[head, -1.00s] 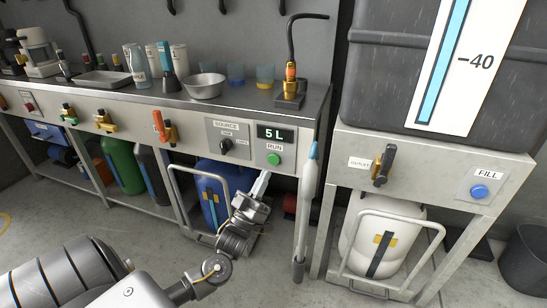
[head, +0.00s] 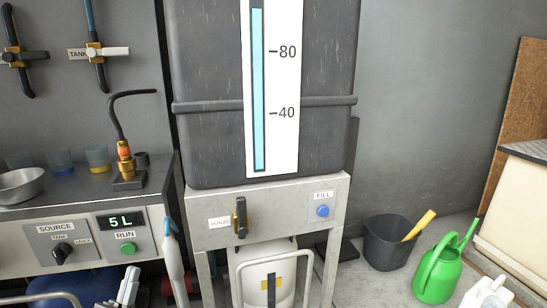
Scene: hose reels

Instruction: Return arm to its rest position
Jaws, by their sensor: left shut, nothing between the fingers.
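My left gripper (head: 130,280) shows at the bottom left of the head view, with its pale fingers pointing up. It is shut and empty, below and apart from the green RUN button (head: 127,249) on the bench front panel. The display (head: 122,221) above that button reads 5 L. Most of my left arm is out of the picture. My right gripper is not seen.
A dark tank (head: 210,100) with a blue level gauge stands on a pale stand (head: 205,238) with an outlet valve (head: 241,217) and a blue FILL button (head: 322,211). A grey bin (head: 383,245) and a green watering can (head: 436,278) stand on the floor at right.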

